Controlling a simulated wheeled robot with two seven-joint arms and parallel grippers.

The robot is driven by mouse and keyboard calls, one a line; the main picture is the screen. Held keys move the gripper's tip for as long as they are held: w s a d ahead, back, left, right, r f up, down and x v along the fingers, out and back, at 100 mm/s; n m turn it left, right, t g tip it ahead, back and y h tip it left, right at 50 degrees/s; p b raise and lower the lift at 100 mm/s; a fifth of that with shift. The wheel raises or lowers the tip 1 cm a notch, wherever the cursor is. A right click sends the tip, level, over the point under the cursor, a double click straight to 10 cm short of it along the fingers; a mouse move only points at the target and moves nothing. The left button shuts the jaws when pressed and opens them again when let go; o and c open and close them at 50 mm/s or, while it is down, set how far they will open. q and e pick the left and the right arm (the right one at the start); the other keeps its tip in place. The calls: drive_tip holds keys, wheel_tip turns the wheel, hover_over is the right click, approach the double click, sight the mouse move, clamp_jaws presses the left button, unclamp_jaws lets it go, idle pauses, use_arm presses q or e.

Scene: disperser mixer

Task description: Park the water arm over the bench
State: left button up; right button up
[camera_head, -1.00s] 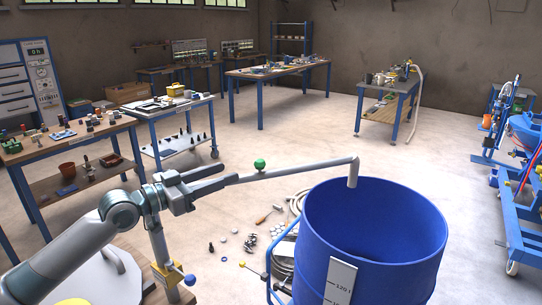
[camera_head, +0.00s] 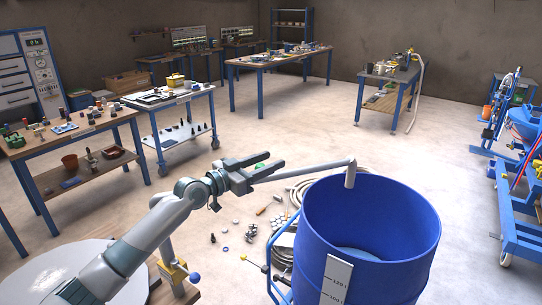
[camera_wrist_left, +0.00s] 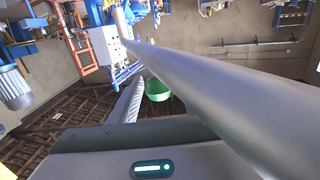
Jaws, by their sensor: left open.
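The water arm (camera_head: 310,169) is a grey pipe reaching right from its post (camera_head: 163,250). Its down-turned spout (camera_head: 350,174) hangs over the back rim area of the blue drum (camera_head: 318,235). A green knob (camera_head: 262,165) sits on the pipe. My left gripper (camera_head: 274,161) is open, with its fingers on either side of the knob; I cannot tell whether they touch it. In the left wrist view the green knob (camera_wrist_left: 157,90) shows beside the large pipe (camera_wrist_left: 215,85), which hides part of the view. My right gripper is not in view.
A post with a blue-knobbed clamp (camera_head: 175,272) stands at lower left. Loose parts and a hose (camera_head: 285,215) lie on the floor left of the drum. Workbenches (camera_head: 75,140) stand at left and back. A blue machine (camera_head: 520,200) is at right.

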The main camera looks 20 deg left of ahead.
use_arm(q)
drive_tip(key=shift+w+d, duration=0.4)
drive_tip(key=shift+w, duration=0.1)
drive_tip(key=shift+c, duration=0.3)
clamp_jaws()
